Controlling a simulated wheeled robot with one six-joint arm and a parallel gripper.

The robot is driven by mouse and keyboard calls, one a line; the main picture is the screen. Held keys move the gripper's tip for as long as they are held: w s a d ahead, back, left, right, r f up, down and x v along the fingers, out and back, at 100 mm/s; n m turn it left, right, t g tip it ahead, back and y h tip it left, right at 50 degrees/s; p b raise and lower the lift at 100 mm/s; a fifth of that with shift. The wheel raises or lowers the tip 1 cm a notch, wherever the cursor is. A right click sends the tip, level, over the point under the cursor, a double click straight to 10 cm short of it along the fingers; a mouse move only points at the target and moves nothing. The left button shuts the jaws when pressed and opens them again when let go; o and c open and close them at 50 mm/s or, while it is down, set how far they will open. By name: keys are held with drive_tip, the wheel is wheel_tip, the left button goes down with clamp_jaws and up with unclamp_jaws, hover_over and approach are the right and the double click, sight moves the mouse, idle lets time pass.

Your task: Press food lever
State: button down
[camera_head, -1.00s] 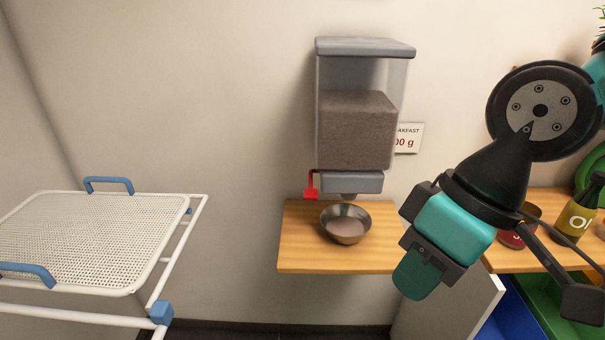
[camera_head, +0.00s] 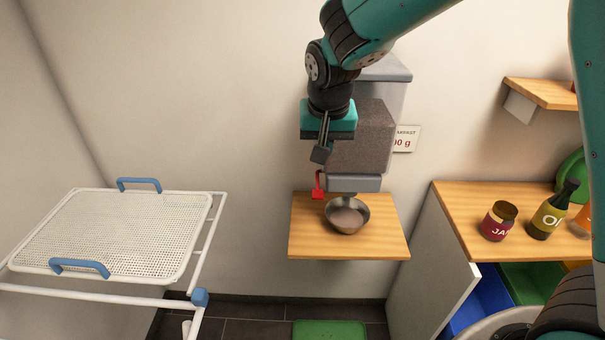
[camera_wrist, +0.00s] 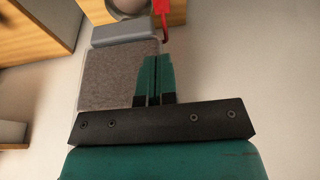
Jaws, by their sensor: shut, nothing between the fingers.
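The food dispenser (camera_head: 361,142) hangs on the wall, a clear bin filled with brown food above a grey base. Its red lever (camera_head: 318,186) sticks out at the left of the base. A metal bowl (camera_head: 347,214) with some food in it stands below on a small wooden shelf. My gripper (camera_head: 321,153) is shut and empty, pointing down above the lever and apart from it, in front of the bin's left side. In the wrist view the shut fingers (camera_wrist: 155,62) show before the bin, with part of the lever (camera_wrist: 163,14) at the top edge.
A white mesh tray (camera_head: 120,232) with blue handles rests on a white rack at the left. At the right a wooden counter (camera_head: 458,218) holds a jam jar (camera_head: 498,221) and a bottle (camera_head: 551,212). The wall left of the dispenser is clear.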

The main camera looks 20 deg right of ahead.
drive_tip(key=shift+w+m, duration=0.3)
drive_tip(key=shift+w, duration=0.3)
drive_tip(key=shift+f, duration=0.1)
drive_tip(key=p, duration=0.4)
approach(318, 193)
drive_tip(key=x, duration=0.5)
drive_tip(key=shift+w+f, duration=0.15)
drive_tip(key=shift+f, duration=0.7)
